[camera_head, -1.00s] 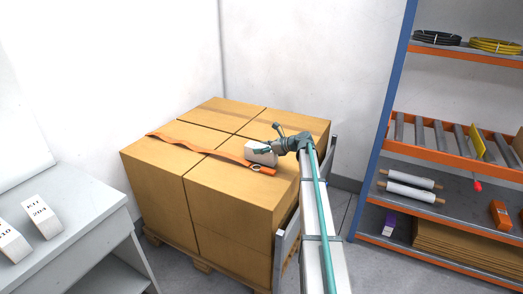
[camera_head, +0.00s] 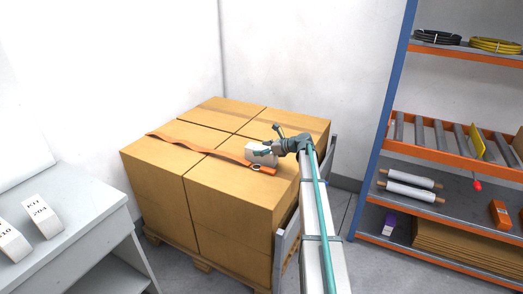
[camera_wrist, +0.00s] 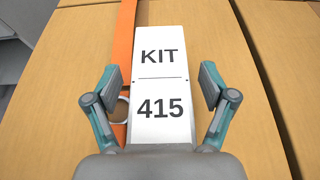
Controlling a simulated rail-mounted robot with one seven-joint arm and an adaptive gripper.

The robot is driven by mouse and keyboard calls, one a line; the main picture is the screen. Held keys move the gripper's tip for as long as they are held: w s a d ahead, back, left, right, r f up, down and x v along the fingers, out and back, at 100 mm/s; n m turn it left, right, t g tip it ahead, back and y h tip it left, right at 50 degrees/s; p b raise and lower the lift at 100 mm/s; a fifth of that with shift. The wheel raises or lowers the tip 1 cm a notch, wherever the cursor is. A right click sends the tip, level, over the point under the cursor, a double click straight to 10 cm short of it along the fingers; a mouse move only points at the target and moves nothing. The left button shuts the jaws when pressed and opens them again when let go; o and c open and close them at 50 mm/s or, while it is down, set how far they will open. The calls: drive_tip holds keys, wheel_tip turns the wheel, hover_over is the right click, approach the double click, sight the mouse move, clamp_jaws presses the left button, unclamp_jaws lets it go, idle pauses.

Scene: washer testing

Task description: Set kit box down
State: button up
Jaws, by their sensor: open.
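The white kit box (camera_wrist: 160,70), marked "KIT 415", lies on top of the cardboard cartons with its label facing my wrist camera. In the head view the kit box (camera_head: 262,149) sits near the loose end of the orange strap. My gripper (camera_wrist: 158,88) is open, with one finger on each side of the box and a visible gap on both sides. In the head view my gripper (camera_head: 266,148) is at the box, and its fingers partly hide it. The orange strap (camera_wrist: 122,50) runs beside and apparently under the box's left edge.
The stacked cartons (camera_head: 240,205) stand on a wooden pallet (camera_head: 200,265). A white table (camera_head: 85,215) at left holds two more kit boxes, one marked 204 (camera_head: 41,217). A shelf rack (camera_head: 400,80) with rolls and cable coils stands at right. Carton tops around the box are mostly clear.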

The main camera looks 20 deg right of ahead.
drive_tip(key=shift+o, duration=0.4)
drive_tip(key=v, duration=1.2)
drive_tip(key=shift+r, duration=0.15)
